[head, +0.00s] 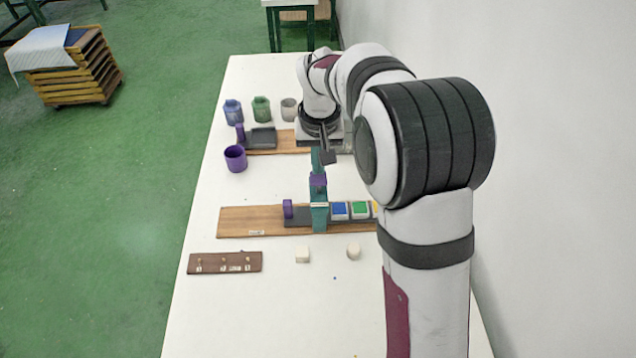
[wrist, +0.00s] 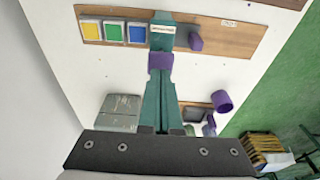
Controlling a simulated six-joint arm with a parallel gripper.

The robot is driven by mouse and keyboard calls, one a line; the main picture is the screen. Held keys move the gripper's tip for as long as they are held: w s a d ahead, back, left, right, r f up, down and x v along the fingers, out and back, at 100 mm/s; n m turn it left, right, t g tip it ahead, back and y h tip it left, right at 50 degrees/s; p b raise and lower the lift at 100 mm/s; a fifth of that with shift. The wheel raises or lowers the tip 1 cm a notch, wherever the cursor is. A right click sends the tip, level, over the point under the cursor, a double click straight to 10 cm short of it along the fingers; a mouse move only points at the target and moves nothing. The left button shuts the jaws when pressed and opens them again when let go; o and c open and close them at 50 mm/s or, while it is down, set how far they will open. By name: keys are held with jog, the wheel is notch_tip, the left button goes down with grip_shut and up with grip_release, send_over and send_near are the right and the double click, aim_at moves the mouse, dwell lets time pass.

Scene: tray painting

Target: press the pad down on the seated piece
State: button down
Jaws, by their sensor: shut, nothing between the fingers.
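My gripper (head: 317,168) has long teal fingers that lie together, shut, pointing down; they also show in the wrist view (wrist: 160,85). A purple block (head: 318,181) shows at the fingertips, over the far side of a teal bridge (head: 319,219). I cannot tell whether the fingers touch it. The bridge, with a white label, crosses a wooden board (head: 250,222). On the board a dark tray (head: 300,218) runs under the bridge, with a purple knob (head: 287,208) at its left end. Blue (head: 339,210), green (head: 359,209) and yellow (wrist: 91,31) pieces sit right of the bridge. What lies under the bridge is hidden.
Behind are a second board (head: 265,150) with a dark tray, a purple cup (head: 235,158), and blue, green and grey pots (head: 261,109). The table's left front is clear.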

aim_at(318, 177)
jog(key=shift+f, duration=2.05)
jog(key=shift+r, duration=2.25)
jog(key=shift+r, duration=0.1)
notch_tip(318, 177, up, 4)
jog(key=shift+r, duration=0.4)
